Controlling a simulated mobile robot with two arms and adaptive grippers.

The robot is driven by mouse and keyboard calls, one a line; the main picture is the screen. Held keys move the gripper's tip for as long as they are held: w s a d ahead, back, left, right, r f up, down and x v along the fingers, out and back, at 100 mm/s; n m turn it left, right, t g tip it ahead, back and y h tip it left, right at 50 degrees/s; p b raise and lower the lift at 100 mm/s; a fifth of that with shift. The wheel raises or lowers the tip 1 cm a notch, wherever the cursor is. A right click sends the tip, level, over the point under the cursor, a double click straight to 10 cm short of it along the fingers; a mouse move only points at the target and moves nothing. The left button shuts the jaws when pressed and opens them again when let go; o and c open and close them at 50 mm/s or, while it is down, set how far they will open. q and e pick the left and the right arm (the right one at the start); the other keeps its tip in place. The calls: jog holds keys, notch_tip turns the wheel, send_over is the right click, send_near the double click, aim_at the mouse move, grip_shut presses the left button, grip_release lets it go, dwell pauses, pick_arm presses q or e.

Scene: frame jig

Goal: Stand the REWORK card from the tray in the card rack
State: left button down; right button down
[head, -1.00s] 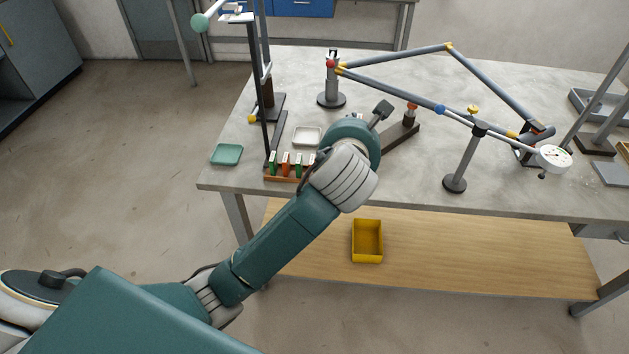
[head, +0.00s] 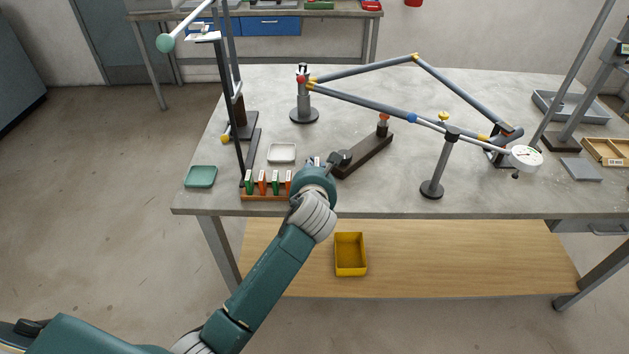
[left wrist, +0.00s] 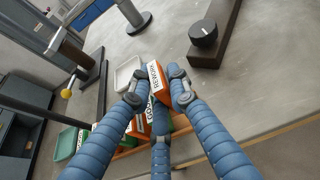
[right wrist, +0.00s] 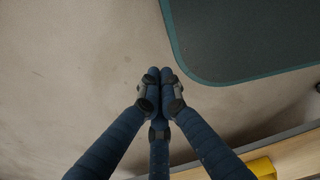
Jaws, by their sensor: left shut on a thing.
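My left gripper (left wrist: 157,92) is shut on an orange card with a white label reading REWORK (left wrist: 155,76), in the left wrist view. The wooden card rack (head: 262,198) is at the table's near left edge, with several green and orange cards upright in it. It also shows in the left wrist view (left wrist: 127,153), below the held card; whether the card touches the rack is hidden. In the head view my wrist covers the gripper's fingers and the rack's right end. A white tray (head: 281,153) behind the rack looks empty. My right gripper (right wrist: 160,76) is shut and empty above the floor.
A green dish (head: 200,177) sits left of the rack. A dark upright stand (head: 232,120) rises behind it. A dark bar (head: 368,156) lies right of my left wrist. A jointed grey linkage (head: 365,103) spans the table's middle. A yellow bin (head: 350,256) is on the lower shelf.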

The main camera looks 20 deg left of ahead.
pick_arm(q)
notch_tip(320, 180, down, 4)
jog(key=shift+r, duration=0.2)
jog(key=shift+f, duration=0.5)
pick_arm(e)
jog(key=shift+w+a+f, duration=0.1)
jog(key=shift+w+a, duration=0.05)
jog(key=shift+a, duration=0.3)
jog(key=shift+w+a+f, duration=0.1)
jog(key=shift+a, duration=0.3)
pick_arm(q)
jog(key=shift+f, duration=0.15)
pick_arm(e)
jog(key=shift+d, duration=0.15)
pick_arm(q)
jog(key=c, duration=1.9)
grip_release()
pick_arm(e)
jog(key=shift+d, duration=0.3)
